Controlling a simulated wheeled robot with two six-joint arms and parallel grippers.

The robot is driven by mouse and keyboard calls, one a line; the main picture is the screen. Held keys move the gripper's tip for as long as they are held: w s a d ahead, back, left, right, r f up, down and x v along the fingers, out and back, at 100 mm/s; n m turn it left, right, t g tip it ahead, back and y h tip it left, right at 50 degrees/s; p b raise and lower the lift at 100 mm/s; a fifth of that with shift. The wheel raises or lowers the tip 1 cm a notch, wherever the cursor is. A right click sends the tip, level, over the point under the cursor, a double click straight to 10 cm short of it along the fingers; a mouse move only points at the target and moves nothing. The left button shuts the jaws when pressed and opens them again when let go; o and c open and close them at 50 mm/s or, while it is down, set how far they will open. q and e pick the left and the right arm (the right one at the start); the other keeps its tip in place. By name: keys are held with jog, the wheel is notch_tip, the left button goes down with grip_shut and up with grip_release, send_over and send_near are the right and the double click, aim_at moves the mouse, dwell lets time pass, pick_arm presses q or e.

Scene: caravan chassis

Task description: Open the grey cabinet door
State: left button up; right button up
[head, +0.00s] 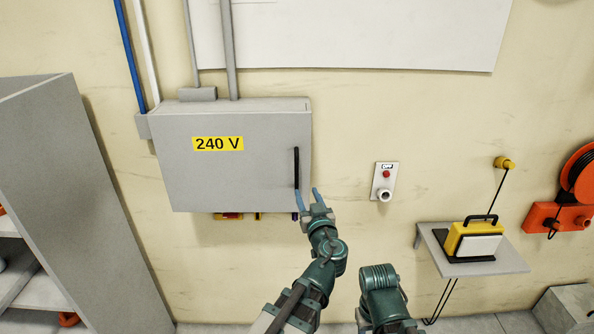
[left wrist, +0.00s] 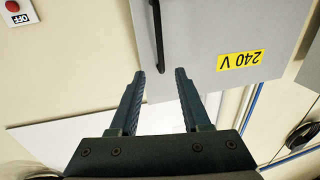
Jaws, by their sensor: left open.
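The grey cabinet door (head: 225,165) with a yellow 240 V label is on the wall and looks shut. It also shows upside down in the left wrist view (left wrist: 210,35). Its black vertical handle (head: 297,168) is near the door's right edge. In the left wrist view the handle (left wrist: 157,35) runs down to between the fingertips. My left gripper (head: 308,193) is open, its blue fingers at the handle's lower end. I cannot tell whether they touch it. My right arm shows at the bottom of the head view, but I cannot make out its gripper.
A grey shelf unit (head: 75,200) stands at the left. A switch panel (head: 384,182) with a red button is right of the cabinet. A small wall shelf (head: 480,264) holds a yellow lamp (head: 472,238). An orange reel (head: 577,175) hangs at far right. Pipes (head: 229,50) rise above the cabinet.

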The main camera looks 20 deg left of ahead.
aim_at(297, 171)
pick_arm(q)
jog(key=x, duration=1.4)
jog(key=shift+f, duration=0.1)
grip_shut()
jog(key=shift+s, duration=0.1)
dwell(1.0)
